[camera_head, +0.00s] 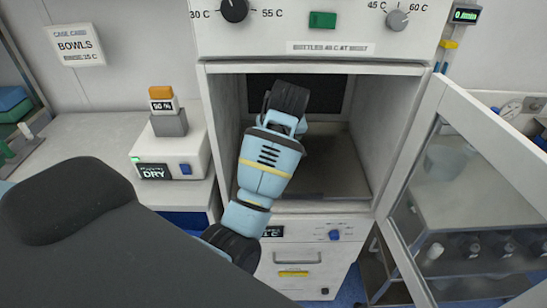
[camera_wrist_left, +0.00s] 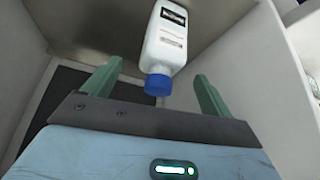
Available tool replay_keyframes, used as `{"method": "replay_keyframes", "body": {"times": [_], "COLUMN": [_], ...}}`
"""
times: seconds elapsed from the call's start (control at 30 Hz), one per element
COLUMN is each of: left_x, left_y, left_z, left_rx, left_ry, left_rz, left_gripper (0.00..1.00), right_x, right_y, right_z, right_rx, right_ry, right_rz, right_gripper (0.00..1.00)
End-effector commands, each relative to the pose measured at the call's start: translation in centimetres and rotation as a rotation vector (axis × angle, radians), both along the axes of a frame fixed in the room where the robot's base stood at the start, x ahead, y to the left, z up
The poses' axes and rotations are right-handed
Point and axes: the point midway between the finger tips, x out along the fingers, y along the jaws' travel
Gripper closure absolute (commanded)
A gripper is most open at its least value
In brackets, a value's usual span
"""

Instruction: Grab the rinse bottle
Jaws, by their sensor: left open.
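A white bottle (camera_wrist_left: 166,42) with a blue cap (camera_wrist_left: 158,85) and a dark label shows in the left wrist view, its cap toward my palm. My left gripper (camera_wrist_left: 157,76) is open, with its green fingers apart on either side of the cap end; I see gaps between the fingers and the bottle. In the head view my left arm reaches into the open warming cabinet (camera_head: 220,110). The arm hides the bottle and the fingers there. My right gripper is not in view.
The cabinet's glass door (camera_head: 440,165) stands open to the right. Its side walls are close around my arm. A white box marked DRY (camera_head: 196,152) stands on the left counter (camera_head: 100,140). Bottles (camera_head: 475,246) stand on a low shelf at right.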

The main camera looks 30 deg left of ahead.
Motion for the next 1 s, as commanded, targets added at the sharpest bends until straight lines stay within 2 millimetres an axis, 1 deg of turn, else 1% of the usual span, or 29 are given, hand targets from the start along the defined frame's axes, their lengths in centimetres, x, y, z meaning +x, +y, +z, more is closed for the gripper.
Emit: {"method": "replay_keyframes", "body": {"times": [0.23, 0.43, 0.5, 0.63, 0.77, 0.93, 0.97, 1.0], "left_x": [0.4, 2.3, 2.6, 3.1, 3.4, 3.4, 3.4, 3.4], "left_y": [0.4, 2.2, 2.6, 3.0, 3.2, 3.2, 3.2, 3.2], "left_z": [0.0, 0.1, -1.0, -2.2, -2.6, -2.7, -2.7, -2.7], "left_rx": [0.002, 0.002, 0.002, 0.0, 0.0, 0.0, 0.0, 0.0], "left_ry": [0.0, 0.0, 0.004, 0.003, 0.0, 0.001, 0.001, 0.001], "left_rz": [0.001, 0.002, 0.001, 0.0, 0.0, 0.0, 0.0, 0.0], "left_gripper": [0.15, 0.15, 0.15, 0.15, 0.15, 0.15, 0.17, 0.22], "right_x": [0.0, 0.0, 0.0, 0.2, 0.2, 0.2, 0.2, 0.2], "right_y": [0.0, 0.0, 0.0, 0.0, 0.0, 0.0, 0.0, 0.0], "right_z": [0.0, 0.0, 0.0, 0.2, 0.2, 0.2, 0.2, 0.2], "right_rx": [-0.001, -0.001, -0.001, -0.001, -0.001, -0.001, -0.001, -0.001], "right_ry": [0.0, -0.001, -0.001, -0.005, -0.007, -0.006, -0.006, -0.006], "right_rz": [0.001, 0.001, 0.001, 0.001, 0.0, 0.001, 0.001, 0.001], "right_gripper": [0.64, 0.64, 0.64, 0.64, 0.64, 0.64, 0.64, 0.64]}}
